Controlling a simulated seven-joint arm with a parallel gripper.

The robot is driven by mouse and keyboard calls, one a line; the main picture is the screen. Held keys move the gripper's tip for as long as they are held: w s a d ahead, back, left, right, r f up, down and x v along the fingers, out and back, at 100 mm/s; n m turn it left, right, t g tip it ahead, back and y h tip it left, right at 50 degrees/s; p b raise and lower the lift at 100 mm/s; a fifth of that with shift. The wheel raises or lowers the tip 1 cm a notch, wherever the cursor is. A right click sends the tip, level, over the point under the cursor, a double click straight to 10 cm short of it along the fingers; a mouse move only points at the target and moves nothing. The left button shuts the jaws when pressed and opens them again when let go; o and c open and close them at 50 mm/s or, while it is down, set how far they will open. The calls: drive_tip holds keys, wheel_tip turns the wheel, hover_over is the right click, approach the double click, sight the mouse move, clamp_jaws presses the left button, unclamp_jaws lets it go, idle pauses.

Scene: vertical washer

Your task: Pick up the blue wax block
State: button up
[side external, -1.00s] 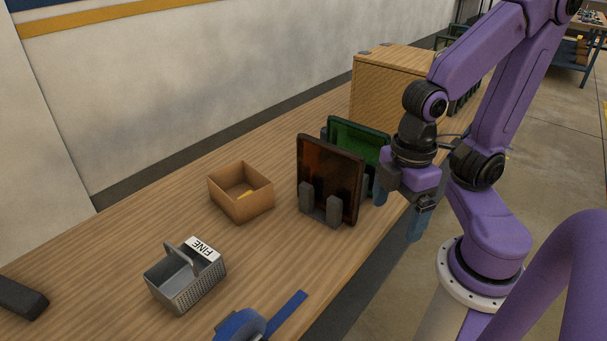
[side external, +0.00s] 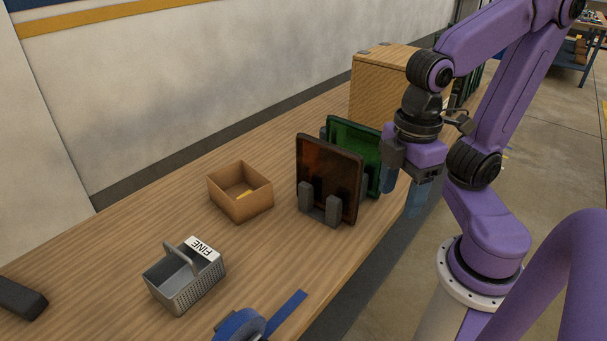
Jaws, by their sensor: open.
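I cannot make out a blue wax block in the side external view. My gripper (side external: 403,197) points down at the right edge of the bench, beside the green panel. Its two bluish fingers are apart, with nothing seen between them. A blue round object with a flat strip, like a tape roll (side external: 240,325), lies at the bottom edge of the picture, partly cut off. A small cardboard box (side external: 240,207) holds a small yellow piece (side external: 244,195); the rest of its inside is partly hidden by its walls.
An amber panel (side external: 330,172) and a green panel (side external: 354,146) stand upright in grey holders near my gripper. A metal basket (side external: 188,285) marked FINE stands front left. A wooden cabinet (side external: 378,92) stands behind. A dark block (side external: 20,298) lies far left. Bench wood between them is clear.

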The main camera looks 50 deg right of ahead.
drive_tip(key=w+r+m, duration=0.2)
drive_tip(key=w+m, duration=0.6)
drive_tip(key=w, duration=0.4)
drive_tip(key=w+r+m, duration=0.2)
drive_tip(key=w+m, duration=0.5)
drive_tip(key=w, duration=0.4)
drive_tip(key=w+d+f+m, duration=0.2)
drive_tip(key=w+d+m, duration=0.6)
drive_tip(key=d, duration=0.4)
drive_tip(key=w+d+f+m, duration=0.1)
drive_tip(key=w+d+m, duration=0.65)
drive_tip(key=d, duration=0.45)
drive_tip(key=f, duration=2.2)
drive_tip(key=shift+w, duration=0.3)
drive_tip(key=shift+w+f, duration=0.15)
drive_tip(key=shift+f, duration=1.5)
drive_tip(key=shift+w+f, duration=0.1)
drive_tip(key=shift+f, duration=1.5)
drive_tip(key=c, duration=1)
